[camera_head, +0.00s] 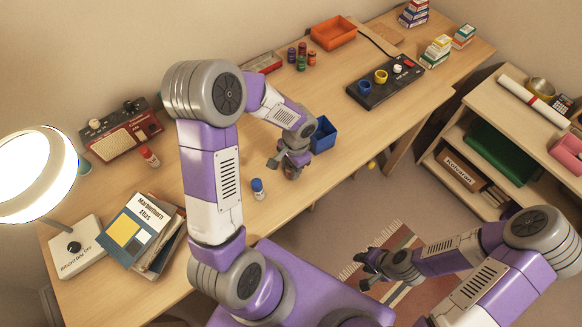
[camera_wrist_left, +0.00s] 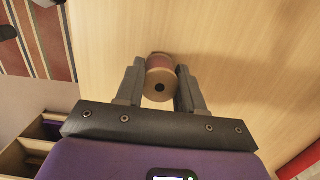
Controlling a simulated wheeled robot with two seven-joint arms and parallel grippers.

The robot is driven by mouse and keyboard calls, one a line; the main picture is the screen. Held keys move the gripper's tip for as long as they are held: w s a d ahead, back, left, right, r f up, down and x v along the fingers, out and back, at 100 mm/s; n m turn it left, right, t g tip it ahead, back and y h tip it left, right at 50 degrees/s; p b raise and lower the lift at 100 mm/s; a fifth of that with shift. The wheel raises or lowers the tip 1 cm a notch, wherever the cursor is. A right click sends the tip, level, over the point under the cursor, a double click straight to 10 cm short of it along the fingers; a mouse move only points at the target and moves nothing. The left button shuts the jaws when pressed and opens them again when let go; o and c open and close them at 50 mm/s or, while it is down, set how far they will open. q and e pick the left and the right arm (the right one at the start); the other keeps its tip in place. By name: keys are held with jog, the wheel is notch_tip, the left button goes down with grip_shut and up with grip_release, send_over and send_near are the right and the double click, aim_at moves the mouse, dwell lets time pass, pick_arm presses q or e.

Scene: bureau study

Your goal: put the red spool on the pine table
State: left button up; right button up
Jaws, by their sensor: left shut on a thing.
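In the left wrist view, the red spool (camera_wrist_left: 160,66) has pale wooden ends and a reddish band between them. My left gripper (camera_wrist_left: 161,84) is shut on it, with one finger on each side. Behind the spool is the pale wood surface of the long table (camera_wrist_left: 250,50). In the head view, my left gripper (camera_head: 284,160) is over the table (camera_head: 215,275) near its front edge, beside a blue bin; I cannot make out the spool there. My right gripper (camera_head: 368,268) is over the floor and rug, apart from the table, seemingly open and empty.
The blue bin (camera_head: 323,134) stands just right of my left gripper. Free wood lies around the bottle.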

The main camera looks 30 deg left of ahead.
pick_arm(q)
jog(key=shift+r, duration=0.1)
jog(key=o, duration=1)
jog(key=shift+f, duration=0.2)
jog(key=shift+r, duration=0.25)
jog(key=r+p, duration=0.1)
jog(key=r, duration=0.3)
jog(key=w+r+p, duration=0.1)
jog(key=r, duration=0.3)
jog(key=r+p, duration=0.1)
jog(key=r, duration=0.2)
jog(key=shift+w+d+r+p, duration=0.15)
jog(key=shift+d+r+p, duration=0.15)
jog(key=shift+r+p, duration=0.1)
